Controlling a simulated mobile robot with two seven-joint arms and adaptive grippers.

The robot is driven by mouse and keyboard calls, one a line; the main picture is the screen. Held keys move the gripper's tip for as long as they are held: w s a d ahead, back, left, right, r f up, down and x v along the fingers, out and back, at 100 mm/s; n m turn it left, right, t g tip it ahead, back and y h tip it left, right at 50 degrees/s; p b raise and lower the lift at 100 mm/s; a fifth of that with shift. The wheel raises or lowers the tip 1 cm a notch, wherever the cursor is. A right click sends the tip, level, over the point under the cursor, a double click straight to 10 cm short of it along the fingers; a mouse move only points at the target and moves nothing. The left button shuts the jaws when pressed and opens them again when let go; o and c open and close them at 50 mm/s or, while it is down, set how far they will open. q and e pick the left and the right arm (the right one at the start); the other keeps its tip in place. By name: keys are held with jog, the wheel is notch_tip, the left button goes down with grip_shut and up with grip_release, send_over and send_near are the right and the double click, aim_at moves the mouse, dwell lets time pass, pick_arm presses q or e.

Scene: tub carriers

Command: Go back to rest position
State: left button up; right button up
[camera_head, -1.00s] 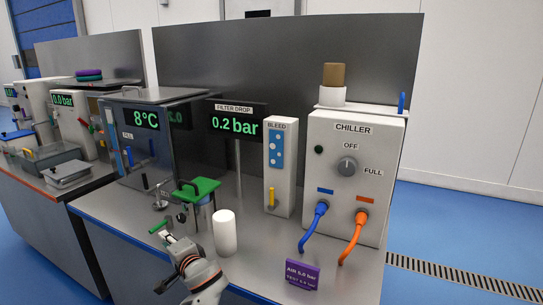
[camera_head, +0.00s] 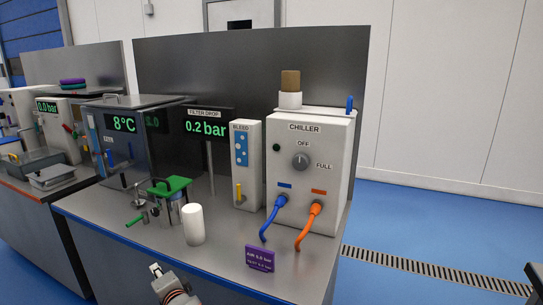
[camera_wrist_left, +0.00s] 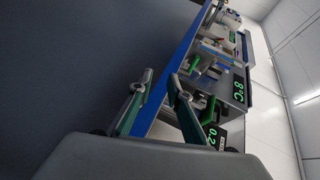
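My left gripper (camera_head: 157,270) is low in the head view, in front of the bench's blue front edge and clear of everything on it. In the left wrist view its two fingers (camera_wrist_left: 160,80) stand apart with nothing between them. The bench top (camera_head: 330,262) carries a white cylinder (camera_head: 193,225), upright, and a green-topped fixture (camera_head: 170,186) with a green-handled valve (camera_head: 137,221) beside it. My right gripper is not in view.
A chiller box (camera_head: 330,160) with blue (camera_head: 271,217) and orange (camera_head: 309,225) hoses stands at the bench's right. A purple sign (camera_head: 260,258) stands near the front edge. Blue floor with a drain grate (camera_head: 430,270) is open to the right.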

pick_arm(q)
jog(key=s+d+f+h+p, duration=0.1)
jog(key=s+d+f+h, duration=0.15)
jog(key=s+f, duration=0.45)
jog(key=s+d+f+h+p, duration=0.1)
jog(key=s+d+f+h, duration=0.15)
jog(key=s+f, duration=0.45)
jog(key=s+d+f+n+h, duration=0.1)
jog(key=s+d+n+h, duration=0.1)
jog(key=s, duration=0.9)
jog(key=s+d+f+n+g+h+p, duration=0.1)
jog(key=s+d+h, duration=0.4)
jog(key=s, duration=0.6)
jog(key=shift+s+d+f+n, duration=0.15)
jog(key=shift+s+d+n, duration=0.1)
jog(key=shift+d+n, duration=0.4)
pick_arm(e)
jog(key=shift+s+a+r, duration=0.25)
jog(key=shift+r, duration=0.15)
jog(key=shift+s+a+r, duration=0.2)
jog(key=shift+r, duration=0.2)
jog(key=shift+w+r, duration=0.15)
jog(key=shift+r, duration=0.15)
